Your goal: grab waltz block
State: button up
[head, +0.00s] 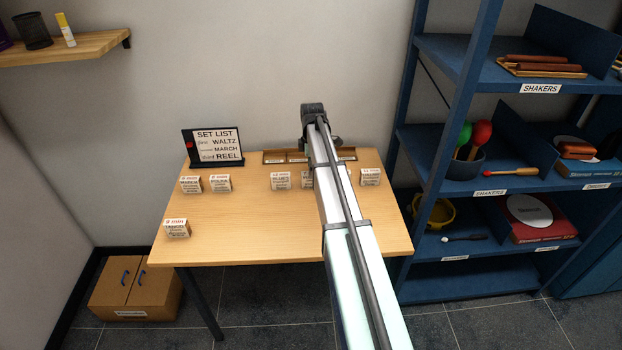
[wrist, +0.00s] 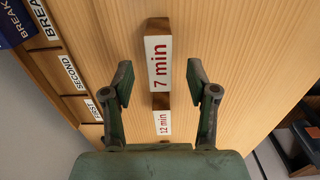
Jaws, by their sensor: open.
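In the wrist view my gripper (wrist: 160,84) is open, pointing down, with its fingers on either side of a small wooden block marked "7 min" (wrist: 158,62). The block is not gripped; gaps show on both sides.
More blocks stand on the table (head: 260,230), at left (head: 190,184) and right (head: 370,177). A set list sign (head: 213,148) lists waltz, march and reel. A slotted wooden tray (head: 274,157) lies along the back edge. Blue shelves (head: 440,195) stand right.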

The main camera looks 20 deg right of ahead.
aim_at(311, 180)
jog(key=shift+f+p, duration=1.05)
jog(key=shift+f, duration=1.95)
grip_shut()
